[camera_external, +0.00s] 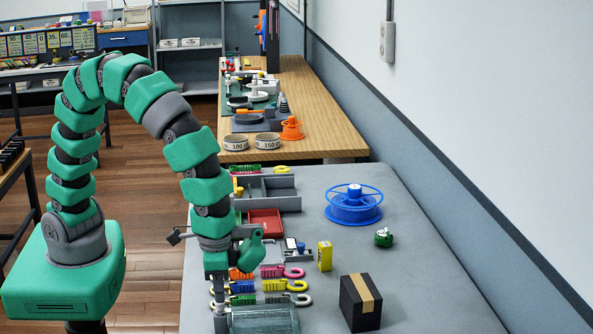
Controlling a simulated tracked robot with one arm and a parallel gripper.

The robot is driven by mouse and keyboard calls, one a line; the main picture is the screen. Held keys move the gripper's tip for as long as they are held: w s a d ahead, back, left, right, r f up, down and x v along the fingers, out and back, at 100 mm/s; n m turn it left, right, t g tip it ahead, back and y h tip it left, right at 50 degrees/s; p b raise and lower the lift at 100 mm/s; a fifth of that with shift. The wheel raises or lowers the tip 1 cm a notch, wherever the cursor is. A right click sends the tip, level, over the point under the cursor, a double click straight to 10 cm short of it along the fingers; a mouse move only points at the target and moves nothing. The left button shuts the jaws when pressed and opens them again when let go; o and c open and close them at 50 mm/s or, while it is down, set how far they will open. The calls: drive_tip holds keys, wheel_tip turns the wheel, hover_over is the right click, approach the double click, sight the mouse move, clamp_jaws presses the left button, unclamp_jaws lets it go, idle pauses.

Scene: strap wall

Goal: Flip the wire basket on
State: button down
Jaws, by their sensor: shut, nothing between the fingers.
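My gripper (219,306) points down at the near left edge of the grey table. It is shut, with nothing seen between its fingers. A grey-green, see-through tray or basket (265,319) lies just right of the fingertips, cut off by the bottom of the picture. It may be the wire basket, but its mesh is too small to tell. Whether the fingers touch it is not clear. No switch on it can be made out.
Several coloured clips (273,285) lie just behind the basket. A black box (360,302), a yellow box (325,256), a green roll (383,237) and a blue spool (354,215) stand to the right. A red tray (265,223) lies behind.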

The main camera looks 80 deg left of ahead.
drive_tip(key=shift+s+a+f, duration=0.15)
drive_tip(key=shift+f, duration=0.1)
wheel_tip(320, 180, up, 14)
drive_tip(key=shift+w+r+p, duration=0.2)
drive_tip(key=shift+w+p, duration=0.05)
drive_tip(key=shift+p, duration=0.05)
idle(0.4)
